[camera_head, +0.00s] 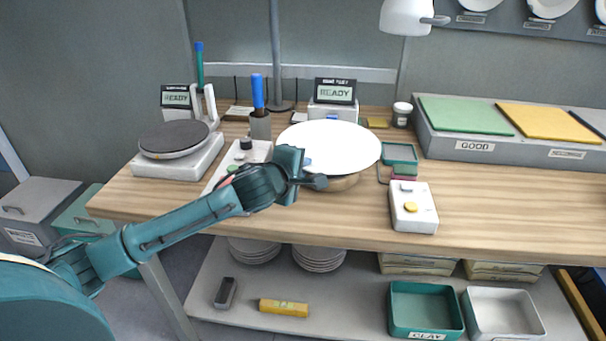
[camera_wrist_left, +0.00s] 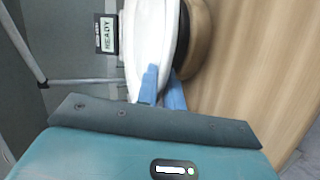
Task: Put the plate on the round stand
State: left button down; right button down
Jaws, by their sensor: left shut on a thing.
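The white plate (camera_head: 335,143) is over the tan round stand (camera_head: 345,183) near the middle of the bench; it also shows edge-on in the left wrist view (camera_wrist_left: 150,40). In that view the brown stand (camera_wrist_left: 198,45) lies right beside the plate's underside. I cannot tell whether plate and stand touch. My left gripper (camera_head: 310,172) is shut on the plate's near rim, its blue fingers (camera_wrist_left: 162,88) one on each side of it. The plate hides most of the stand's top. My right gripper is not in view.
A dark disc on a white base (camera_head: 174,138) stands at the left. A white control box (camera_head: 413,206) and a green tray (camera_head: 399,153) lie right of the stand. A display reading READY (camera_head: 335,92) stands behind the plate. The bench's right front is clear.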

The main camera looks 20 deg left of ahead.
pick_arm(q)
jog(key=shift+f, duration=0.8)
jog(key=shift+f, duration=0.15)
jog(key=c, duration=2)
grip_release()
jog(key=shift+f, duration=0.2)
jog(key=o, duration=0.5)
jog(key=shift+r, duration=0.15)
